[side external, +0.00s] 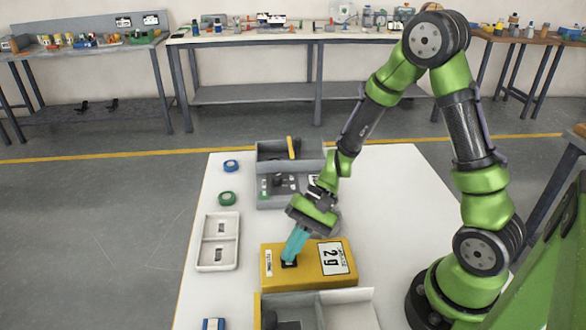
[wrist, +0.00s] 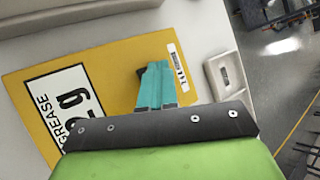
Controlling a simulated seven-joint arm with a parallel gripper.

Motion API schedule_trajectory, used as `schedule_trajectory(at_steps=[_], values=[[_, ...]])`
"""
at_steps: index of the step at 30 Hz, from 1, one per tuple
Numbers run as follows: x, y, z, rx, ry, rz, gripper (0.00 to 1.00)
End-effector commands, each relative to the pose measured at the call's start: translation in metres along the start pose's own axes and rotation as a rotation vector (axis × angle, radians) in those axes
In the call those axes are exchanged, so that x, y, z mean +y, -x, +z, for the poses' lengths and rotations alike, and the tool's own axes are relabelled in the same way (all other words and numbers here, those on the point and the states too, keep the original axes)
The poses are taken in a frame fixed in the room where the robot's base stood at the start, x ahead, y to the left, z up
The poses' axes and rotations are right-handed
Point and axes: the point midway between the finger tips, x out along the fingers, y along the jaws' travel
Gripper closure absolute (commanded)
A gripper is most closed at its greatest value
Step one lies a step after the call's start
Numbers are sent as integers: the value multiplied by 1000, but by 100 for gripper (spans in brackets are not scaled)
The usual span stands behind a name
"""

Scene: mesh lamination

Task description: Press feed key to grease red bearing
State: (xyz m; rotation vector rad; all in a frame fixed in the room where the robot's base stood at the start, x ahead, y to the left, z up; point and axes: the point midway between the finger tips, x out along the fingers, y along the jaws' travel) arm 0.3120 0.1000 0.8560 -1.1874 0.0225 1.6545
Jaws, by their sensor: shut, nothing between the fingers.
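A yellow box (side external: 308,250) with a white "2 g" label stands on the white table; the wrist view shows its label reading "GREASE" (wrist: 62,107). A small black key (side external: 288,264) is on its top, left of the label. My gripper (side external: 291,257) points down with its teal fingers shut and empty, the tips at the key. Whether they touch it or hover just above, I cannot tell. In the wrist view the fingertips (wrist: 157,66) hide most of the key, leaving a dark edge (wrist: 140,71). I cannot make out a red bearing.
A pale two-part tray (side external: 218,241) lies left of the box. A green ring (side external: 228,198) and a blue ring (side external: 231,166) lie beyond it. Grey bins stand behind (side external: 285,205) and in front (side external: 345,310) of the box. The table's right side is clear.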

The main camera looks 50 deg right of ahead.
Motion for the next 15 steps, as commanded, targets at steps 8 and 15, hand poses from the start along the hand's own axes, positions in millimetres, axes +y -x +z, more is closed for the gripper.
schedule_trajectory(at_steps=[8, 15], values=[[0, 0, 0, 1, 0, 2, 100], [-4, 6, 4, 1, 1, 1, 100]])
